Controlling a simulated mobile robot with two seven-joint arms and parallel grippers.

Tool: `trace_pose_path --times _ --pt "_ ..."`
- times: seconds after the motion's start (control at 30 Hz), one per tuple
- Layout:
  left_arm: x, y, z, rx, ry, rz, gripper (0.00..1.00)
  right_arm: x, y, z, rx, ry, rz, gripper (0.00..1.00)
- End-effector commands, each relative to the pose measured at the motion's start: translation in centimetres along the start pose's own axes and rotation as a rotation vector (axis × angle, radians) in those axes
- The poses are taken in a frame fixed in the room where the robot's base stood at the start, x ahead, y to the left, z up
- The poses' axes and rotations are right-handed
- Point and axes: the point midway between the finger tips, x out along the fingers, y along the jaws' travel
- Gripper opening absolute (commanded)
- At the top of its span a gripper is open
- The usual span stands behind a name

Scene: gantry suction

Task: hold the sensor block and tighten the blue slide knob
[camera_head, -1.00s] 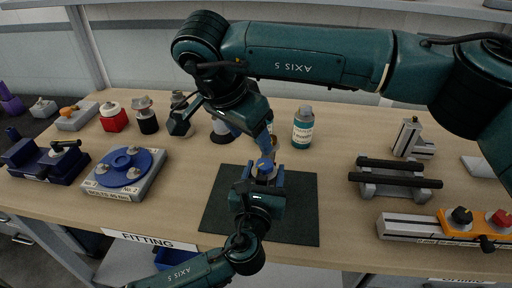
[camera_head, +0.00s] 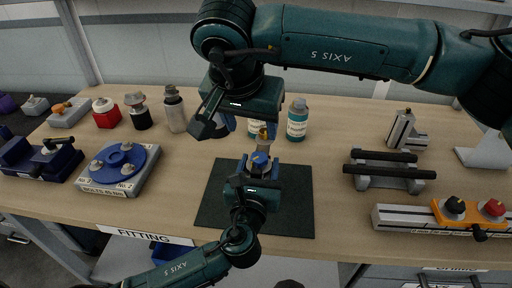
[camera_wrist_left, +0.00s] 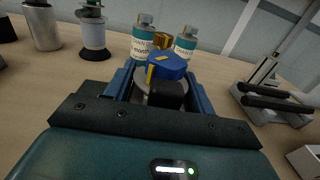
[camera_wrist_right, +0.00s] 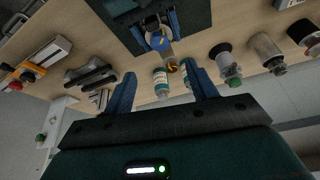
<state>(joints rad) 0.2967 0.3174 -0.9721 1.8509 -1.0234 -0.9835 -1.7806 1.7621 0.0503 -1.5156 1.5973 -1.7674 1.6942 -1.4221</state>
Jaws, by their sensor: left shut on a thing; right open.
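The blue slide knob (camera_head: 260,158), with a yellow mark, sits on top of the small sensor block. The block shows in the left wrist view (camera_wrist_left: 167,95) as a grey and dark body, mostly hidden by the jaws. My left gripper (camera_head: 261,167) is shut on the block from the near side, over the dark mat; its fingers flank the block. My right gripper (camera_head: 248,128) is open and empty, above and behind the knob, apart from it. The knob also shows beyond the open right fingers in the right wrist view (camera_wrist_right: 158,41).
Two teal-labelled bottles (camera_head: 297,120) and a small brass piece (camera_wrist_left: 162,40) stand behind the knob. A dark mat (camera_head: 290,205) lies under my left gripper. A blue disc fixture (camera_head: 121,163) is at left, a black-barred stand (camera_head: 388,172) and orange knob rail (camera_head: 452,213) at right.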

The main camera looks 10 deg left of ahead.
Motion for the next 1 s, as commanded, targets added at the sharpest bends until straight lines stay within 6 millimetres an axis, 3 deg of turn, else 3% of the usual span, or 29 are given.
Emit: trace_pose_path --times 0.4,0.6,1.0 --pt "0.0 0.0 0.1 0.0 -0.002 -0.001 0.04 7.7 0.1 0.1 -0.001 -0.004 0.002 0.57" --pt "0.0 0.0 0.1 0.0 -0.002 -0.001 0.04 10.5 0.1 0.0 -0.001 -0.002 0.003 0.57" --pt "0.0 0.0 0.1 0.0 -0.002 -0.001 0.04 11.5 0.1 0.0 -0.002 -0.001 0.001 0.57"
